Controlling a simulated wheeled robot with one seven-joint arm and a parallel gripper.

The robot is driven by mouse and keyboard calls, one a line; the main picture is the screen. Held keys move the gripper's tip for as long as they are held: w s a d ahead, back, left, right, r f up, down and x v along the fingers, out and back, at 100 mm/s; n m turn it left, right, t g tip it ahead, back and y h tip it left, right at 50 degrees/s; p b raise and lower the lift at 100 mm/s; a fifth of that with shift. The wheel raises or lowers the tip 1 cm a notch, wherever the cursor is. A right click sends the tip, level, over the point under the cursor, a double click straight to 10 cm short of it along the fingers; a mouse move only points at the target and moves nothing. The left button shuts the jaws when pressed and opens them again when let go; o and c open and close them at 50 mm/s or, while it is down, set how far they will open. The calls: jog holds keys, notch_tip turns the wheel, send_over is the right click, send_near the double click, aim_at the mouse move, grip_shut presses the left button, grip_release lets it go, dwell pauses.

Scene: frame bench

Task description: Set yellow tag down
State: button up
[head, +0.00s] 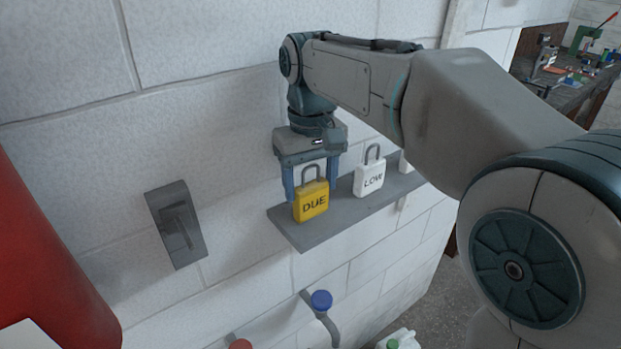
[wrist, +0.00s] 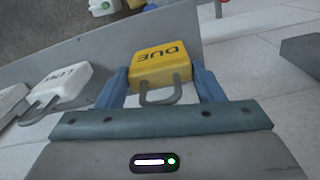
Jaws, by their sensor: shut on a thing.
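The yellow tag (head: 312,206), padlock-shaped with a grey shackle and marked DUE, is upright over the left end of a grey wall shelf (head: 300,234). My gripper (head: 311,188) points down with a blue finger on each side of it and is shut on it. In the wrist view the yellow tag (wrist: 160,66) sits between the fingers (wrist: 165,84), its shackle toward the palm. I cannot tell whether its base touches the shelf.
A grey wall bracket (head: 176,225) is at left. A blue-capped pipe (head: 321,300) is below the shelf.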

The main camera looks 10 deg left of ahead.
jog(key=shift+f, duration=0.15)
jog(key=o, duration=1)
jog(key=shift+c, duration=0.2)
notch_tip(320, 180, up, 12)
jog(key=shift+r+p, duration=0.15)
jog(key=shift+p, duration=0.15)
jog(key=shift+d, duration=0.15)
